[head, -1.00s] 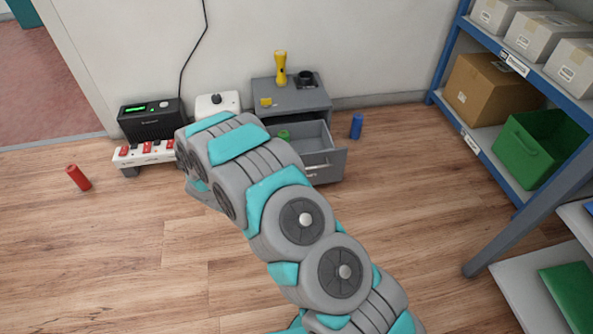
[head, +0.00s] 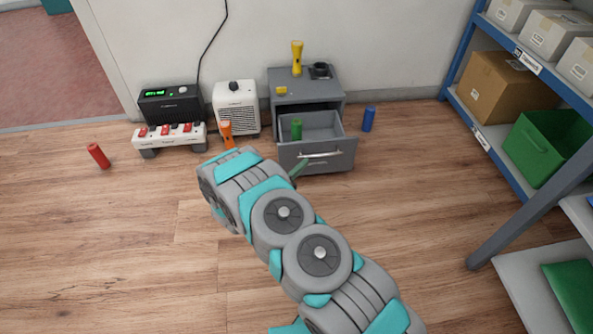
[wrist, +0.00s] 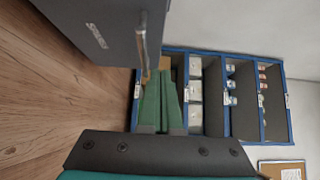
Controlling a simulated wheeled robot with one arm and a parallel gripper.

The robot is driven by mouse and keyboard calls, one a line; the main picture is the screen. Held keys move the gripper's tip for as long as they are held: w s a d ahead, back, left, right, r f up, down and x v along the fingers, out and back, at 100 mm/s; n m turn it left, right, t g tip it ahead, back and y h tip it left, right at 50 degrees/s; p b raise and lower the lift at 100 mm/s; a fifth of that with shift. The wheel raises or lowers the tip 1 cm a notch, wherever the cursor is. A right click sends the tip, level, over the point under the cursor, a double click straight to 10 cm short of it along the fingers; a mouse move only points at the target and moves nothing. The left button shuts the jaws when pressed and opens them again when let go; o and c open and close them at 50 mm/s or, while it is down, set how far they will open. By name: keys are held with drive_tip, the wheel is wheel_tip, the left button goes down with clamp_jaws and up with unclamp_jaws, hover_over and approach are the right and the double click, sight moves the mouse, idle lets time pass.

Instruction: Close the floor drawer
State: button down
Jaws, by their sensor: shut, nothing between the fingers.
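The floor drawer (head: 335,158) stands pulled out of the small grey cabinet (head: 305,88), low above the floor. Its front has a pale bar handle. A green cylinder (head: 297,129) stands inside it. My gripper (head: 300,168) is mostly hidden behind my arm in the head view, with a green finger showing at the drawer front's left side. In the wrist view, the shut, empty fingers (wrist: 160,78) point past the drawer front (wrist: 95,35) and its handle (wrist: 142,45). I cannot tell whether they touch it.
A yellow flashlight (head: 297,58) and a dark round item stand on the cabinet. A blue cylinder (head: 368,119) is right of it. A white heater (head: 236,108), an orange flashlight (head: 227,134) and a power strip (head: 170,136) are left. A blue shelf (head: 525,150) stands right.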

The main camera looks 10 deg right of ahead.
sight(309, 157)
drive_tip(key=w+d, duration=0.1)
drive_tip(key=w, duration=0.1)
drive_tip(key=w+d, duration=0.2)
drive_tip(key=w, duration=0.1)
drive_tip(key=shift+w+d, duration=0.2)
drive_tip(key=shift+w, duration=0.95)
drive_tip(key=shift+w, duration=0.15)
